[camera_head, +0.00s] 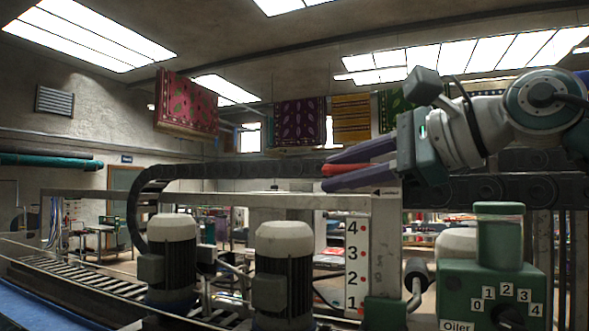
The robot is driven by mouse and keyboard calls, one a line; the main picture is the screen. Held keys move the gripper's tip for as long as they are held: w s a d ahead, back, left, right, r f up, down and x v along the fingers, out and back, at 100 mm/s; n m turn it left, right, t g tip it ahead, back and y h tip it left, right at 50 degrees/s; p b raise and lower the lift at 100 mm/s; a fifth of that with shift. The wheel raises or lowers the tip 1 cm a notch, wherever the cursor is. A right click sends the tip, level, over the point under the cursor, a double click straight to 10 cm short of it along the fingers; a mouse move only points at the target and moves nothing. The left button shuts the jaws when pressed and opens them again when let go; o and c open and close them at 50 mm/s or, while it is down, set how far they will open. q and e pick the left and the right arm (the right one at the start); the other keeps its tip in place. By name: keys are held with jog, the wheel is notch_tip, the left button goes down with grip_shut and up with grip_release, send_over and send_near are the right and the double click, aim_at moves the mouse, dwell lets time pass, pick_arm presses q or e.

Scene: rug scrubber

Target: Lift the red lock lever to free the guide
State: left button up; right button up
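The red lock lever (343,170) shows as a short red piece at the end of the dark guide, near the top of the numbered post. My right gripper (345,170) comes in from the right, and its two purple fingers point left. One finger is above the lever and one below, with little or no gap showing. I cannot tell whether they press on it. The lever's inner part is hidden by the fingers. The dark guide (240,171) is a chain-like rail running left from there and curving down. My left gripper is not in view.
A white post (377,255) numbered 1 to 4 stands below the gripper. Two motors with white caps (174,228) (284,237) stand at the front. A green oiler box (490,290) is at lower right. A roller conveyor (70,277) lies at lower left. Rugs (187,103) hang behind.

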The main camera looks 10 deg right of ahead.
grip_shut()
dwell(1.1)
